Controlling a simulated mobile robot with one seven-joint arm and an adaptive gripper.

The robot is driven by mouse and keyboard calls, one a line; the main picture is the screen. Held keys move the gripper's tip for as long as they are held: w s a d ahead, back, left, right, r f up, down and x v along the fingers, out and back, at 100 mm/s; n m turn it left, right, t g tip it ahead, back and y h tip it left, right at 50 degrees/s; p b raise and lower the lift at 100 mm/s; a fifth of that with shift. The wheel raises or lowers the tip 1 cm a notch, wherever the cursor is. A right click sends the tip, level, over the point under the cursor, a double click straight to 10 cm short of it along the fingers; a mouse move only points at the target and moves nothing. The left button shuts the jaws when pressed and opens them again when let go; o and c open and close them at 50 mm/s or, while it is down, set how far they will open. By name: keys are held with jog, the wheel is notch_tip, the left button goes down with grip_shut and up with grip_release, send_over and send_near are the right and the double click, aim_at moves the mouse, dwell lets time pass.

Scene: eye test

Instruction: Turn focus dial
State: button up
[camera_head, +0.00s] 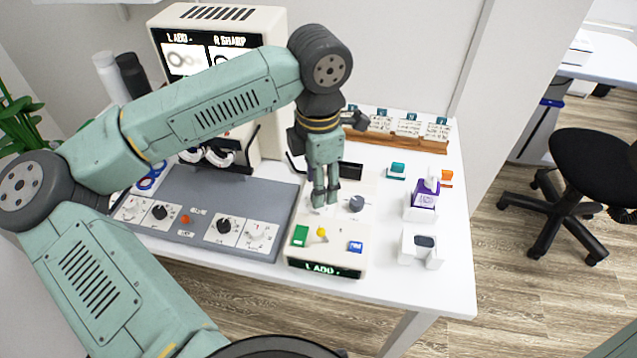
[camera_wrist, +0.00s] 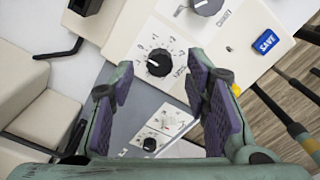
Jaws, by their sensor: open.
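A white control box (camera_head: 345,235) stands on the table, with a lit strip reading "L ADD" on its front. In the wrist view a black dial (camera_wrist: 158,63) with a white pointer sits on it inside a ring of numbers; its label is partly hidden by a finger, so I cannot read it fully. My gripper (camera_head: 325,199) points down over the box, open and empty. In the wrist view the black dial appears between the fingertips (camera_wrist: 161,80); contact is not visible.
A grey panel (camera_head: 190,238) with several dials lies left of the box. The box also carries a blue SAVE button (camera_head: 355,247), a green button (camera_head: 300,236) and a yellow knob (camera_head: 322,232). A tall viewing machine (camera_head: 270,30) stands behind.

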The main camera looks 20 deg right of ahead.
jog(key=shift+f, duration=1.1)
jog(key=shift+c, duration=0.6)
grip_shut()
